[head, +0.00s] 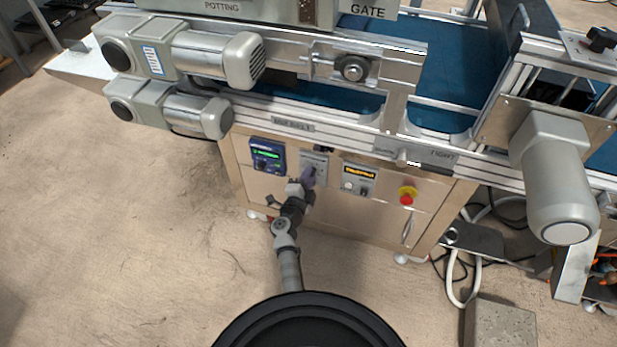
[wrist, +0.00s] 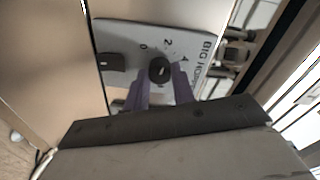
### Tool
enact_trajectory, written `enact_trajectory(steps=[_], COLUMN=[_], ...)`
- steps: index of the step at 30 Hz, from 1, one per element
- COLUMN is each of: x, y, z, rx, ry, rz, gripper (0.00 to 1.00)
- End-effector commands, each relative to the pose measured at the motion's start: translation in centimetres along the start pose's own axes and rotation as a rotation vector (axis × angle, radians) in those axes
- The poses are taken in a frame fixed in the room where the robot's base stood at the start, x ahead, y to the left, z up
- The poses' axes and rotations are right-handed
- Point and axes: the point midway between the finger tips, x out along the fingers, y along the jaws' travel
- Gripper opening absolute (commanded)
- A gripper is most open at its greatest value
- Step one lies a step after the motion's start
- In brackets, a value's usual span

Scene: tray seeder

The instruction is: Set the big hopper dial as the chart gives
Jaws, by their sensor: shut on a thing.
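The big hopper dial (wrist: 160,69) is a small dark round knob on a light plate (wrist: 125,38) lettered "BIG HO…", with 0, 2 and 4 readable around it. My gripper (wrist: 161,82) has its two purple fingers closed on either side of the dial. In the head view my gripper (head: 308,178) is at the same plate (head: 318,158) on the cabinet front, and it hides the dial there. A small pale mark shows on the knob, but I cannot tell which number it points at. I cannot make out a chart.
A blue display unit (head: 267,156) is left of the plate, and a panel with an orange display (head: 358,178) is right of it. A red stop button (head: 407,196) is farther right. A dark switch (wrist: 112,62) is beside the dial. The floor at left is clear.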

Motion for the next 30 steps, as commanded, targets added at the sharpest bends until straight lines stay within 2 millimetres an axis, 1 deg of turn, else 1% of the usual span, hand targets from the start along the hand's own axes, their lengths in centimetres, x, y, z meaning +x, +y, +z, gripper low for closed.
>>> enact_trajectory(steps=[18,24,30], x=[-0.08,-0.07,-0.06], y=[0.26,0.27,0.21], z=[0.02,0.01,-0.04], rx=[0.57,0.71,0.802], ry=[-0.03,-0.037,-0.041], rz=[0.007,0.009,0.009], gripper=[0.02,0.02,0.02])
